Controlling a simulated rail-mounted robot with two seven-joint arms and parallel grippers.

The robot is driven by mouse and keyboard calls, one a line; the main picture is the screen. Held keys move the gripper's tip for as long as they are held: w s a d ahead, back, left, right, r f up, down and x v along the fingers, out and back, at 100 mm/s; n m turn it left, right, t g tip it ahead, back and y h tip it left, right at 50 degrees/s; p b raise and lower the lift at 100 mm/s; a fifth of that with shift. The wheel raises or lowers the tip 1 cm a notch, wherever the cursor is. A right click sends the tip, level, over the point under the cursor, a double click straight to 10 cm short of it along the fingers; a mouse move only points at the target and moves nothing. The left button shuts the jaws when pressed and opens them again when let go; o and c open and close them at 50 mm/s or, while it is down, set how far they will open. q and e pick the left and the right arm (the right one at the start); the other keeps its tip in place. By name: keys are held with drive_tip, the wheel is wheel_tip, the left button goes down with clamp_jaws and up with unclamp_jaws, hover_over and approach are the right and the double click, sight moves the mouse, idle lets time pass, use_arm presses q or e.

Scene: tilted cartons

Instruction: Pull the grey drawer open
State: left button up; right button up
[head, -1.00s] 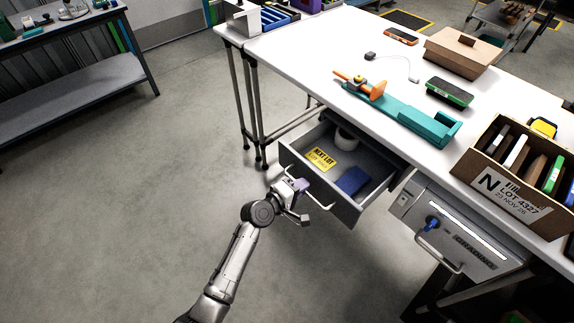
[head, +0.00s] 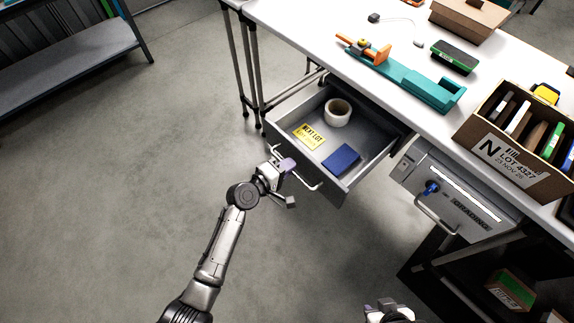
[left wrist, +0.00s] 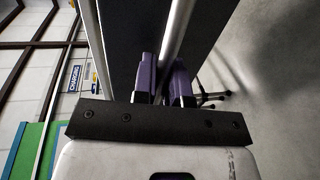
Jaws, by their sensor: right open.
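The grey drawer (head: 352,176) hangs out from under the white bench, clearly open. A yellow "NEXT LOT" card (head: 309,136), a white tape roll (head: 337,112) and a blue box (head: 342,159) lie inside. My left gripper (head: 288,178) is at the bar handle (head: 310,185) on the drawer front. In the left wrist view its purple fingers (left wrist: 164,85) close around the pale handle bar (left wrist: 177,30), beside the dark drawer front. My right gripper (head: 388,310) shows only partly at the bottom edge of the head view, away from the drawer and apparently empty.
A second, shut drawer unit (head: 463,196) with a blue key is to the right. The bench top (head: 300,22) holds a teal fixture (head: 415,90), a green-black block (head: 455,57) and a carton of upright items (head: 503,147). Floor left of the drawer is clear.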

use_arm(q)
drive_tip(key=o, duration=0.4)
drive_tip(key=shift+o, duration=0.2)
drive_tip(key=shift+s+a+r, duration=0.1)
drive_tip(key=shift+s+a, duration=0.05)
drive_tip(key=shift+a, duration=0.1)
drive_tip(key=p+v, duration=0.3)
drive_tip(key=v, duration=1)
drive_tip(key=shift+p, duration=0.4)
drive_tip(key=shift+s, duration=0.15)
